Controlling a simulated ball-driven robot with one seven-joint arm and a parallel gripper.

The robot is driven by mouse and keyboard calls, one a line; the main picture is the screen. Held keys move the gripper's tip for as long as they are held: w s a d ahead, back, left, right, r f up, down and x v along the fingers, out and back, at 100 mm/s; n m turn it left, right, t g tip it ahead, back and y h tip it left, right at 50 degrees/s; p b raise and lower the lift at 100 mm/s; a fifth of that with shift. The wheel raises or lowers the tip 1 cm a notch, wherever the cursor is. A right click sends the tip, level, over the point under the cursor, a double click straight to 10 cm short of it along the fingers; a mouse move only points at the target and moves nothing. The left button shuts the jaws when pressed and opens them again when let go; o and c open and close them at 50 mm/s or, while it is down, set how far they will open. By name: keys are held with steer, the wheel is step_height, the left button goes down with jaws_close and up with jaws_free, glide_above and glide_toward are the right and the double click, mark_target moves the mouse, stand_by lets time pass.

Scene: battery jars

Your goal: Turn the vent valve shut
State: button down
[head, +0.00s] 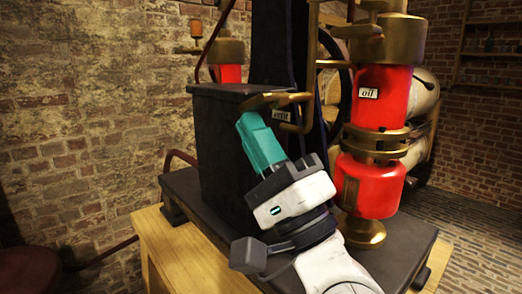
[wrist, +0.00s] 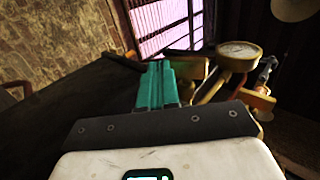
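My gripper (head: 247,118) has teal fingers pointing up toward the lever from below and in front. Their tips are close under it; I cannot tell whether they touch. In the wrist view the teal fingers (wrist: 157,68) stand together as one block with nothing visible between them. Brass parts (wrist: 188,68) show just behind and right of the tips, partly hidden.
A red oil vessel (head: 383,100) with brass fittings stands right of my arm. The dark box (head: 222,140) stands on a dark slab (head: 183,187) over a wooden bench (head: 185,250). A brass-rimmed gauge (wrist: 238,52) is right of the fingers. Open space lies left of the box.

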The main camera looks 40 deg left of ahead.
steer(key=shift+a+b, duration=0.3)
steer(key=shift+a, duration=0.2)
steer(key=shift+a+r, duration=0.15)
steer(key=shift+a, duration=0.1)
steer(key=shift+w+d, duration=0.1)
stand_by(0.5)
